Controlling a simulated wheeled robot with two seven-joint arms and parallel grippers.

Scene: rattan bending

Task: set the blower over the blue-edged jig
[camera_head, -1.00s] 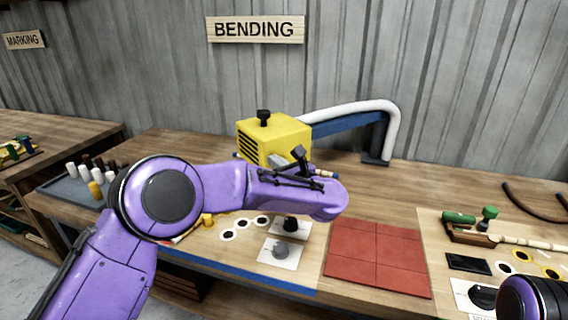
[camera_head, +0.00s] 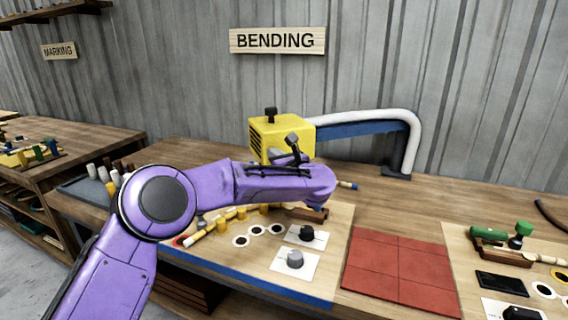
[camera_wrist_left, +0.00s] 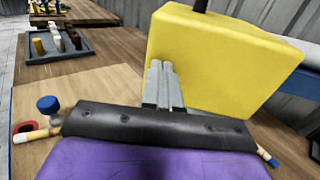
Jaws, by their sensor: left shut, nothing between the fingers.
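The blower is a yellow box (camera_head: 283,135) with a black knob on top and a slotted side, carried on a blue arm (camera_head: 360,130) with a white hose. The blue-edged jig (camera_head: 250,283) is a pale board at the table front, partly hidden by my left arm; a pale rattan pole with a blue end (camera_head: 347,185) shows past the arm. My left gripper (camera_head: 292,147) is shut and empty, close against the blower's near side. In the left wrist view its grey fingers (camera_wrist_left: 163,84) overlap the yellow box (camera_wrist_left: 225,50); contact is unclear. My right gripper is out of view.
Red tiles (camera_head: 400,270) lie right of the jig. Farther right is another board with a green-handled tool (camera_head: 490,232) and a black slab (camera_head: 503,284). A grey tray of pegs (camera_head: 90,188) stands left. Bare tabletop lies behind the tiles.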

